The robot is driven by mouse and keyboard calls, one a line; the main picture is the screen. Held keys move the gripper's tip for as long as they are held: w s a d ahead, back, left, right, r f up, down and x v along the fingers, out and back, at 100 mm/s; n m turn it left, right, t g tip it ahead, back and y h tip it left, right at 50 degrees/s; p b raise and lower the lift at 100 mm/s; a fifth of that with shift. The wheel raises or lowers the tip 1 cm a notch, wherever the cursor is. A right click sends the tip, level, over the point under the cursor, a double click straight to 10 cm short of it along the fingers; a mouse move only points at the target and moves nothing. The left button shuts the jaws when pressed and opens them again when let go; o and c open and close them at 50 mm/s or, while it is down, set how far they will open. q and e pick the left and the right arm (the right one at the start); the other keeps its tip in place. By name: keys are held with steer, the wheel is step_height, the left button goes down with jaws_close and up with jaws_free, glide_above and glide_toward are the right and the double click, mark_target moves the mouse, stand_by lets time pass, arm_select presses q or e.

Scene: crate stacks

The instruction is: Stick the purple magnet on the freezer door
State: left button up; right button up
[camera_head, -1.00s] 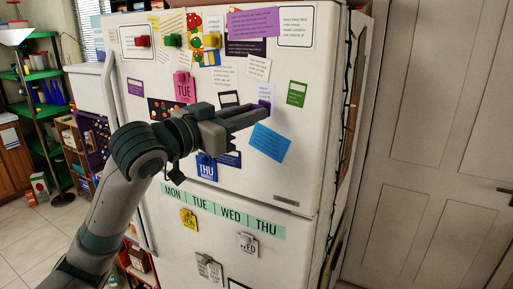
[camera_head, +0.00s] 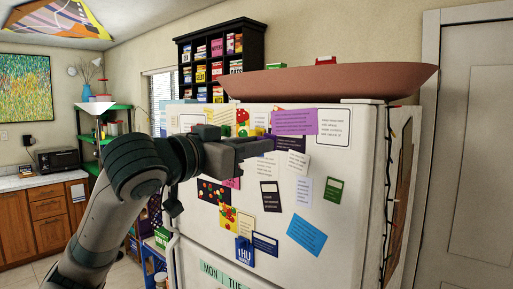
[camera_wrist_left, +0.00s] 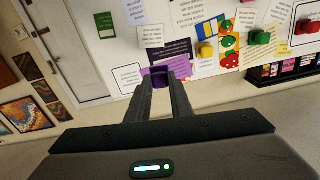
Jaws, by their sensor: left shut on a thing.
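The white fridge fills the middle of the head view, and its upper door (camera_head: 347,179) carries many papers. My left gripper (camera_head: 268,143) comes in from the left, in front of this door, by the lower left of a purple paper (camera_head: 296,122). In the left wrist view its fingers (camera_wrist_left: 164,80) are shut on the purple magnet (camera_wrist_left: 159,70). The magnet is over the dark and purple papers there; I cannot tell whether it touches the door. In the head view the magnet is not clear at the fingertips. My right gripper is not in view.
Red (camera_wrist_left: 307,26), green (camera_wrist_left: 258,37) and yellow (camera_wrist_left: 205,50) magnets sit on the door. A blue THU clip (camera_head: 244,250) and a tilted blue note (camera_head: 307,234) are lower. A large brown bowl (camera_head: 330,82) stands on the fridge. A white room door (camera_head: 478,150) is at right.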

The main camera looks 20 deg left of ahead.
arm_select(q)
steer(key=shift+x, duration=2.2)
steer(key=shift+p+x, duration=0.5)
steer(key=shift+x, duration=2)
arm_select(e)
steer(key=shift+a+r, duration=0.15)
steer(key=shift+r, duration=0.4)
arm_select(q)
steer(key=shift+w+d, duration=0.15)
steer(key=shift+w, duration=0.05)
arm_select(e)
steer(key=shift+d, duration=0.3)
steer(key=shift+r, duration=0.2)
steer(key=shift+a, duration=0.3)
